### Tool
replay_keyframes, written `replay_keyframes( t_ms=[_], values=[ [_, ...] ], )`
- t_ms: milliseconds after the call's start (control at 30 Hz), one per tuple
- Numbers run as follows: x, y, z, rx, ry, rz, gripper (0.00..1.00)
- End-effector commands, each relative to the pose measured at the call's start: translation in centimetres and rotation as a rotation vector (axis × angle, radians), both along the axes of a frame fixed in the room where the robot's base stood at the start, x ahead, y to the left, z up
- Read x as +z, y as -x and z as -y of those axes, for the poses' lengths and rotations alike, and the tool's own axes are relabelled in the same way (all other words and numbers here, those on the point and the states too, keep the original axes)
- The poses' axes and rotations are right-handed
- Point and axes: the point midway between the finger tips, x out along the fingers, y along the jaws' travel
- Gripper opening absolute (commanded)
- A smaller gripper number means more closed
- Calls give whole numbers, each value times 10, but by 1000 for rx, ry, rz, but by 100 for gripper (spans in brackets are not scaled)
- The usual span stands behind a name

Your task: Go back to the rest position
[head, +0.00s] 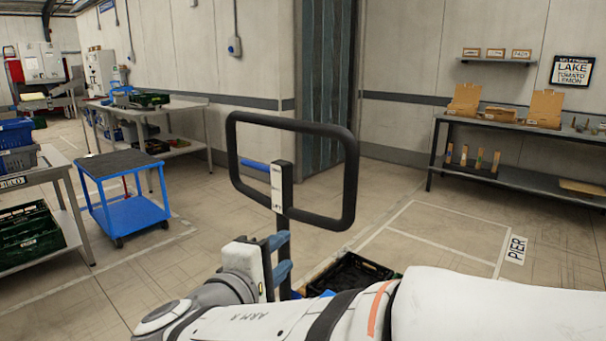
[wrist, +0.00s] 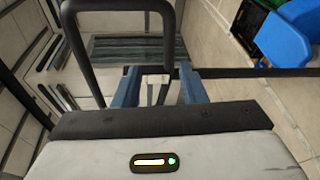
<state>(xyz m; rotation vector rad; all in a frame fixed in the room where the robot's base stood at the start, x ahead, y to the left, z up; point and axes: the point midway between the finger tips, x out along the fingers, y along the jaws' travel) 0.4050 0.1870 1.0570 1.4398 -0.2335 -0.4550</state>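My gripper (head: 284,256) is at the end of my white arm, low in the middle of the head view. A black post (head: 283,222) with a pale label and a black loop handle (head: 351,185) stands right by the fingertips. The loop also shows in the wrist view (wrist: 119,5).
A black crate (head: 350,272) sits low behind my arm. A blue cart (head: 135,215) stands left, near a table with crates. A grey workbench (head: 520,178) with cardboard boxes is along the right wall. The floor between is open, with a marked bay labelled PIER (head: 516,250).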

Motion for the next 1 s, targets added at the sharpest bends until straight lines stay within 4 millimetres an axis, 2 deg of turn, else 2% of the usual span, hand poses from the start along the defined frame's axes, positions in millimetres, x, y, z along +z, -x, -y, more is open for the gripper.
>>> replay_keyframes(
  t_ms=[33,133,267,300,400,500,600,700,833,1000],
  values=[
    [1,-2,17,-42,-17,-39,38],
    [-7,-3,49,-130,-65,-135,38],
    [-21,6,101,-279,-178,-291,38],
    [-26,13,118,-332,-229,-347,38],
    [-38,34,153,-460,-387,-471,38],
    [-46,57,175,-571,-570,-566,38],
    [-49,78,186,-668,-776,-623,38],
    [-46,93,189,-741,-988,-642,38],
    [-39,101,188,-803,-1225,-617,38],
    [-32,102,188,-834,-1399,-572,38]
  ],
)
